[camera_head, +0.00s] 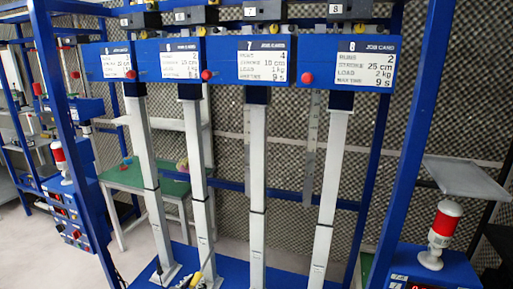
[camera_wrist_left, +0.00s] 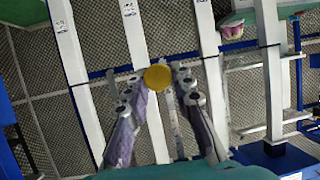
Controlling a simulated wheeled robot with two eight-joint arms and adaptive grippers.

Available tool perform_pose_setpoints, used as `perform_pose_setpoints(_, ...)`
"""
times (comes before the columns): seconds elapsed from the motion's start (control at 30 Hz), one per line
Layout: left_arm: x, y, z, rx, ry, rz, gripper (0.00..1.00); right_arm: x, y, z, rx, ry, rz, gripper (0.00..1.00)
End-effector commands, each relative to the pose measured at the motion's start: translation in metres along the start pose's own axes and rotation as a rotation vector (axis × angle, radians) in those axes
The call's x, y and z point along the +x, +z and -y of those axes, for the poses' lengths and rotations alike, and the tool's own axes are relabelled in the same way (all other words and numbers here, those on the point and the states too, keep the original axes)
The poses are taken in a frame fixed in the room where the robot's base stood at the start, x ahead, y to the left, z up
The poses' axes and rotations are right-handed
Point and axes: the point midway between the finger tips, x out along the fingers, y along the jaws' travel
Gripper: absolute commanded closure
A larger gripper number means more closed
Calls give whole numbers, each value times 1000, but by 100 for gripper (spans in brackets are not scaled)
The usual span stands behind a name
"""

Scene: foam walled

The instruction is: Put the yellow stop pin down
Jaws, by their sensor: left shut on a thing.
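The yellow stop pin (camera_wrist_left: 158,77) shows in the left wrist view as a round yellow disc between the fingertips of my left gripper (camera_wrist_left: 158,84). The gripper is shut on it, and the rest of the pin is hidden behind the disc. In the head view, a small yellow bit (camera_head: 195,279) shows at the bottom edge, beside dark gripper parts near the foot of a white column. It is too small there to make out its shape. My right gripper is in neither view.
Several white columns (camera_head: 258,150) stand on a blue base (camera_head: 290,278) under blue heads with job cards (camera_head: 267,60). Blue frame posts (camera_head: 405,140) flank them. A green-topped table (camera_head: 135,175) stands behind left. A red-and-white lamp (camera_head: 440,235) is at the right.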

Motion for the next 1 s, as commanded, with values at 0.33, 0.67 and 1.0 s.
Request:
perform_pose_setpoints(0.33,-21,1,-12,38,90,1,100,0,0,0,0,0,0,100)
perform_pose_setpoints(0.67,-11,14,-72,146,357,0,100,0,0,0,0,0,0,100)
perform_pose_setpoints(1.0,-3,29,-137,268,650,-2,100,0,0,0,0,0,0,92)
